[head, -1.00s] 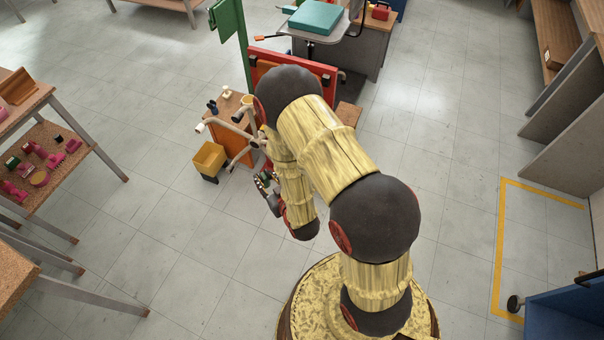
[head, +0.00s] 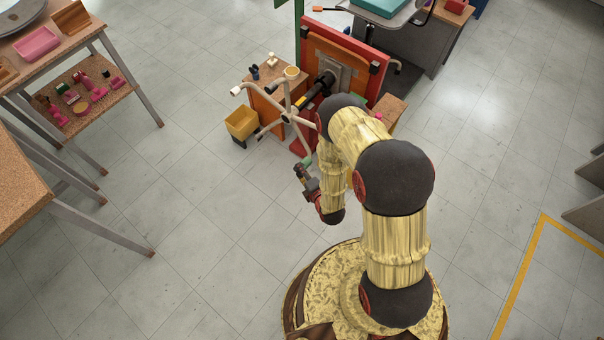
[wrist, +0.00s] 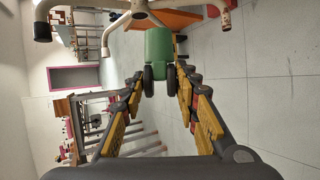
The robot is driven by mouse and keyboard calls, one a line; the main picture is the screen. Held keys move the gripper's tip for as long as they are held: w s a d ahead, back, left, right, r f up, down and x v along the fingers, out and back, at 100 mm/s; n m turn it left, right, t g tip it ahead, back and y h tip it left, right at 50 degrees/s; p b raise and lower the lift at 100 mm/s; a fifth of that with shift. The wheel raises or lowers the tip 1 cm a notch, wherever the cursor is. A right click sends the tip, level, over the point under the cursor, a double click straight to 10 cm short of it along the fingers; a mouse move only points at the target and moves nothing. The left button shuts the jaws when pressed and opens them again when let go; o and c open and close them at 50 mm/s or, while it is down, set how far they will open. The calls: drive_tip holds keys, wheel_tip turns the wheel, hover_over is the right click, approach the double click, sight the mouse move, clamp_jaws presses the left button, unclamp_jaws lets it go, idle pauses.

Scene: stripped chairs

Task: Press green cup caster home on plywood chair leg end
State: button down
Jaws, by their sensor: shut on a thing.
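A green cup caster (wrist: 158,46) with two dark wheels shows upright between the fingers of my gripper (wrist: 158,82) in the wrist view. My gripper is shut on it; in the head view my gripper (head: 308,180) hangs below the chair base. The plywood chair (head: 333,66) lies tipped, its pale star base (head: 286,114) facing me on a dark column. In the wrist view, pale legs (wrist: 142,8) lie just past the caster's top. I cannot tell whether the caster touches a leg end. One leg end (wrist: 104,52) is to its left.
A red panel (head: 313,28) stands around the chair. A small wooden cabinet (head: 262,101) and a yellow bin (head: 241,122) stand left of it. Workbenches (head: 20,205) line the left side. Open floor (head: 190,210) lies between them and my base.

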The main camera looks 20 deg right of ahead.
sight(312, 163)
drive_tip(key=shift+a+f+n, duration=0.1)
drive_tip(key=shift+f+n, duration=0.25)
drive_tip(key=shift+n, duration=0.05)
drive_tip(key=shift+w+d+b, duration=0.35)
drive_tip(key=shift+w+d, duration=0.5)
drive_tip(key=shift+d, duration=0.3)
drive_tip(key=shift+w+d+b, duration=0.3)
drive_tip(key=shift+w+d, duration=0.5)
drive_tip(key=shift+d, duration=0.35)
drive_tip(key=shift+w+d+b, duration=0.15)
drive_tip(key=shift+d+b, duration=0.1)
drive_tip(key=shift+b, duration=0.05)
drive_tip(key=shift+w+d, duration=0.2)
drive_tip(key=shift+d, duration=0.1)
drive_tip(key=shift+w+d, duration=0.2)
drive_tip(key=shift+d, duration=0.05)
drive_tip(key=shift+w+d, duration=0.2)
drive_tip(key=shift+d, duration=0.1)
drive_tip(key=shift+w+d+b, duration=0.2)
drive_tip(key=shift+d+b, duration=0.05)
drive_tip(key=shift+b, duration=0.15)
drive_tip(key=shift+w+d+r, duration=0.1)
drive_tip(key=shift+w+d, duration=0.35)
drive_tip(key=shift+d, duration=0.1)
